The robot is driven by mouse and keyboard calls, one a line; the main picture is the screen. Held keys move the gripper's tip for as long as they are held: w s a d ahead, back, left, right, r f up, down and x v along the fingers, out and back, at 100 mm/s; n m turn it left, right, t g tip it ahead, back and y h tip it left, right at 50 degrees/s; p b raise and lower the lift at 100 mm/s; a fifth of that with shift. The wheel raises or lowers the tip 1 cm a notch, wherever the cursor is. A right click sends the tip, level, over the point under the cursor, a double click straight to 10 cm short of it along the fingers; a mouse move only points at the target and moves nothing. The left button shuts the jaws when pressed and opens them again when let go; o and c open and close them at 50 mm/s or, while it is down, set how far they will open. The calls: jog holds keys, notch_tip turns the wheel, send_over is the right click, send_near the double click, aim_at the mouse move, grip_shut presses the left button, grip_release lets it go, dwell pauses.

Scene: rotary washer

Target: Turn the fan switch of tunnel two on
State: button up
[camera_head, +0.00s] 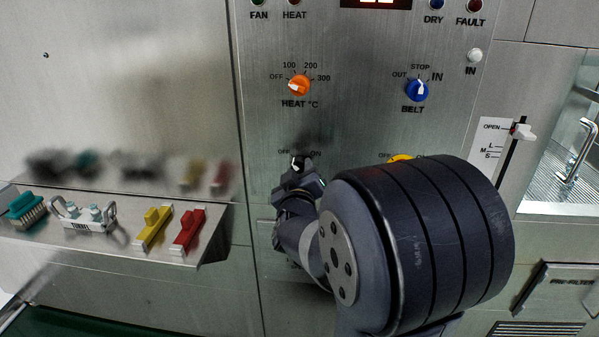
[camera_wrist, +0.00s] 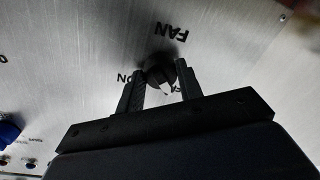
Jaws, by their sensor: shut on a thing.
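The fan switch is a black knob on the steel panel, with a small white pointer mark. In the wrist view the knob (camera_wrist: 160,68) sits between my two fingers, under an upside-down FAN label. My gripper (camera_wrist: 162,82) is shut on it. The ON label shows to the left there, and the other label is mostly hidden behind a finger. In the head view my gripper (camera_head: 297,171) is at the panel below the orange heat dial, covering most of the fan switch (camera_head: 297,160). OFF and ON letters show above it. I cannot tell exactly where the pointer aims.
The orange heat dial (camera_head: 299,86) and blue belt dial (camera_head: 417,90) are above. My arm partly hides a yellow-orange dial (camera_head: 400,158). A white slider handle (camera_head: 524,132) is at right.

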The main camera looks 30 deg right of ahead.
jog(key=c, duration=0.3)
jog(key=shift+f+m+b, duration=0.1)
jog(key=shift+m+b, duration=0.2)
jog(key=shift+b, duration=0.15)
jog(key=m+b, duration=0.5)
jog(key=m, duration=0.2)
jog(key=m+h+b, duration=0.1)
jog(key=m+b, duration=0.4)
jog(key=m, duration=0.2)
jog(key=shift+w+a+f, duration=0.1)
jog(key=shift+a+f, duration=0.05)
jog(key=shift+a, duration=0.05)
jog(key=shift+m+h+b, duration=0.4)
jog(key=shift+m+b, duration=0.4)
jog(key=shift+m, duration=1.3)
